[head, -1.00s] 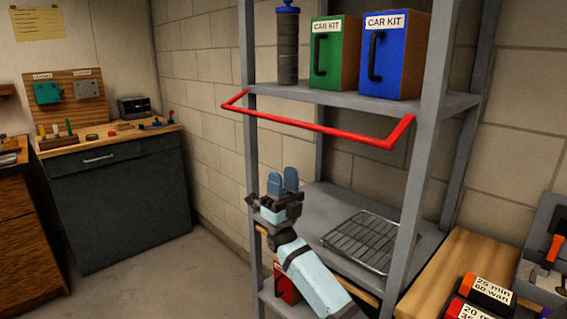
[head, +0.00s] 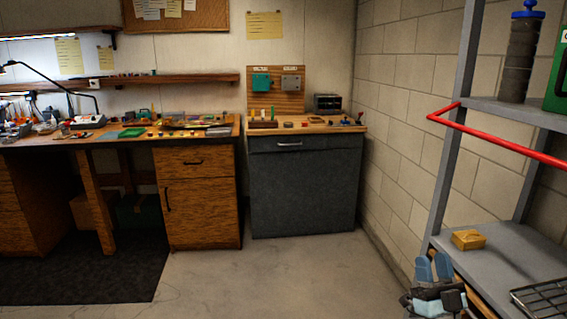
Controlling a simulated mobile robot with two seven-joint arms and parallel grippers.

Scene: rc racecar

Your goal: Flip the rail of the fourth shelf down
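The red rail (head: 500,138) runs along the front of the upper visible grey shelf (head: 536,113). Its left end bends back to the shelf's upright post, and its right part is cut off by the picture edge. It stands out in front of the shelf, at about shelf height. My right gripper (head: 434,267) is low at the bottom right, well below the rail and apart from it, near the front left corner of the lower shelf (head: 497,262). Its two blue fingers point up with nothing seen between them; their opening is unclear. My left gripper is out of view.
A small yellow box (head: 468,240) and a wire rack (head: 545,298) lie on the lower shelf. A dark bottle (head: 520,55) and a green box (head: 563,75) stand on the upper shelf. A grey cabinet (head: 303,190) stands further back. The floor (head: 270,275) before it is clear.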

